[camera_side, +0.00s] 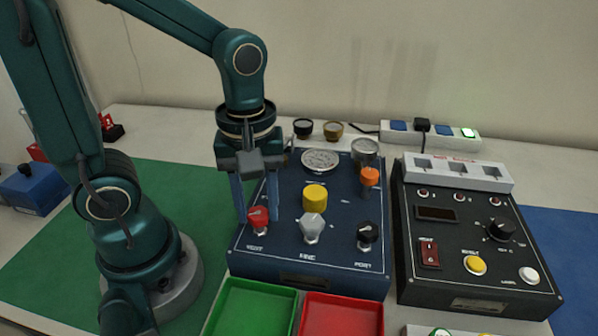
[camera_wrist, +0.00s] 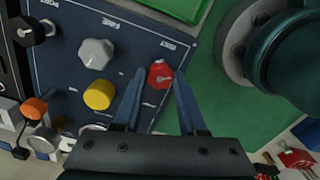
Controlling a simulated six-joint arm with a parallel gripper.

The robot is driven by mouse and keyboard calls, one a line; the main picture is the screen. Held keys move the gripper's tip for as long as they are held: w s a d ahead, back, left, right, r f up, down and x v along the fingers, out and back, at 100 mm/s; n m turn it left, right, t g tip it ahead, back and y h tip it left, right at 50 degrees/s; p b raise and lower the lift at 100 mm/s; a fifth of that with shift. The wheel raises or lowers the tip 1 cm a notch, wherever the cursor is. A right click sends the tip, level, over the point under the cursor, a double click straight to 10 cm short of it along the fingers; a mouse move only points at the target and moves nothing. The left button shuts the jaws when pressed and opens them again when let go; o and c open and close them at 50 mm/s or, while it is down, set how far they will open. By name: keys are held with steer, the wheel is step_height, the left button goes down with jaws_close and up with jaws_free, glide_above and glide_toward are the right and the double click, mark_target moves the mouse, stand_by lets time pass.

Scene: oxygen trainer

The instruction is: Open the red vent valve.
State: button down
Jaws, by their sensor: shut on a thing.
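The red vent valve (camera_side: 258,218) is a red knob at the front left corner of the blue panel (camera_side: 290,262), above the label that seems to read VENT. It also shows in the wrist view (camera_wrist: 159,74), with a pale pointer mark on its top. My gripper (camera_side: 255,210) points down over it, with one blue finger on each side. In the wrist view my gripper's fingertips (camera_wrist: 160,75) flank the red knob and are shut on it.
A grey knob (camera_side: 313,228), a black knob (camera_side: 367,233) and a yellow knob (camera_side: 315,196) stand close by on the panel. A green tray (camera_side: 222,308) and a red tray (camera_side: 341,299) lie in front. A black control box (camera_side: 420,278) stands to the right.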

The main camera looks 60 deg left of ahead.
mark_target(258, 213)
steer(key=shift+s, duration=0.1)
steer(key=shift+c, duration=2.3)
jaws_free()
steer(key=shift+r, duration=2.5)
steer(key=shift+r, duration=0.1)
